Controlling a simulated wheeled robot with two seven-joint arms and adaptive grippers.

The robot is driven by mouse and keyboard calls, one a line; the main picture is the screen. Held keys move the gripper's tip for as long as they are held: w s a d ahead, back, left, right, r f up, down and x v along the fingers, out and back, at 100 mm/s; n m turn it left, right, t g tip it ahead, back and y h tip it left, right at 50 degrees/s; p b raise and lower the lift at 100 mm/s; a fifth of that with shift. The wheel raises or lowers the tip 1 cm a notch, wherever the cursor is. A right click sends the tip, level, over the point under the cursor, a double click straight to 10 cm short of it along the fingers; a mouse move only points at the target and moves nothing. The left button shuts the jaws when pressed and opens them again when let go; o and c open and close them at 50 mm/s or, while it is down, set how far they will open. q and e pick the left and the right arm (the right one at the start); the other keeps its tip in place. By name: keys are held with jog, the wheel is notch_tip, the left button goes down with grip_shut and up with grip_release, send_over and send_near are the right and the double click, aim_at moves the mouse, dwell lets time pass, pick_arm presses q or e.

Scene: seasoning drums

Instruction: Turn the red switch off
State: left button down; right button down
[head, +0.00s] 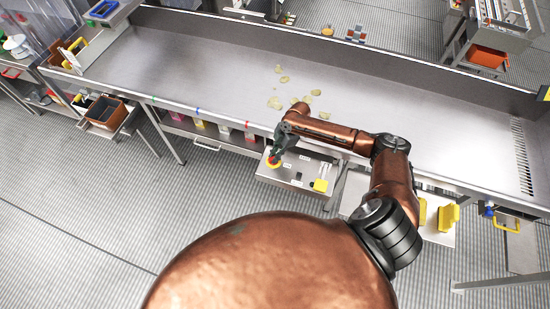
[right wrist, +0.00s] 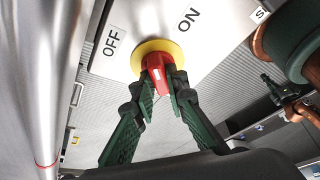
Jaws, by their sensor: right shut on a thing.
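The red switch (right wrist: 158,70) sits on a yellow disc (right wrist: 172,48) on a pale panel, with an OFF label on its left and an ON label on its right in the right wrist view. In the head view the red switch (head: 273,160) is at the front of a control box under the counter. My right gripper (right wrist: 163,92) is shut on the red switch, its green fingers on either side of the knob. In the head view my right gripper (head: 281,146) partly covers the switch. Which label the knob points to is unclear. My left gripper is out of view.
The long steel counter (head: 210,68) runs above the control box (head: 300,172), with pale chips (head: 285,79) scattered on it. A yellow part (head: 320,185) sits on the box's right. Bins (head: 105,110) stand at the left. The floor in front is clear.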

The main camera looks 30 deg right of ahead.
jog(key=n+g+b, duration=0.1)
jog(key=n, duration=0.1)
jog(key=n+b, duration=0.2)
jog(key=shift+w+d+f+g, duration=0.1)
jog(key=shift+w+g, duration=0.25)
jog(key=shift+g, duration=0.05)
jog(key=n+g+h+b, duration=0.1)
jog(key=n+b, duration=0.1)
jog(key=n, duration=0.2)
jog(key=shift+n, duration=0.3)
jog(key=shift+r+b, duration=0.2)
jog(key=shift+b, duration=0.1)
jog(key=c, duration=1.9)
grip_release()
jog(key=shift+f, duration=0.1)
jog(key=shift+c, duration=0.2)
jog(key=shift+s, duration=0.1)
jog(key=v, duration=1.2)
jog(key=shift+w+a, duration=0.25)
jog(key=shift+w, duration=0.05)
